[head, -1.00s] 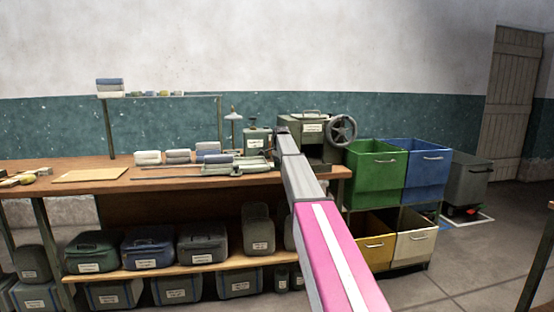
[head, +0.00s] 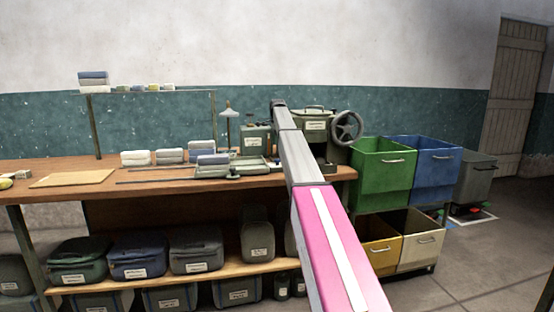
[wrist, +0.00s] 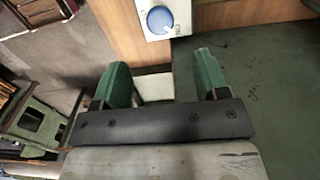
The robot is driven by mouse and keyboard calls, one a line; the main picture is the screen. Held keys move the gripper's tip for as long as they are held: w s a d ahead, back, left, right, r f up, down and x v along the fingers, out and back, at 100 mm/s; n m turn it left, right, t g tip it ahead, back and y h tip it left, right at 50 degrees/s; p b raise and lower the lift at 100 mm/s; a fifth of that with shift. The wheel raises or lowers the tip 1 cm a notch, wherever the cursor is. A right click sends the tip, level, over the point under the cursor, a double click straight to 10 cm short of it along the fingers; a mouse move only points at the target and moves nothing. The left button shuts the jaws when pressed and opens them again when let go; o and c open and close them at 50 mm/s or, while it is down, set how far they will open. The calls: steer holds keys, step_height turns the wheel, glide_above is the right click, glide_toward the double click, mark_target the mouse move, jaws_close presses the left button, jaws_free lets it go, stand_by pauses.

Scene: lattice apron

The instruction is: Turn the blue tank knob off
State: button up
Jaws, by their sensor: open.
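The blue knob (wrist: 160,19) shows in the wrist view at the top centre. It is round and sits on a white plate (wrist: 150,33) with small dark marks, fixed to a wooden panel. In the head view my arm reaches towards the bench, and I cannot make out the knob there.
A wooden bench (head: 70,181) carries folded cloths, trays and a green machine with a handwheel (head: 347,128). Green (head: 380,180) and blue (head: 437,172) bins stand at its right. Several lidded containers fill the lower shelf (head: 215,270).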

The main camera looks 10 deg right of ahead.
mark_target(277, 162)
step_height(277, 162, down, 10)
steer(key=shift+r, duration=0.1)
stand_by(0.4)
steer(key=c, duration=0.9)
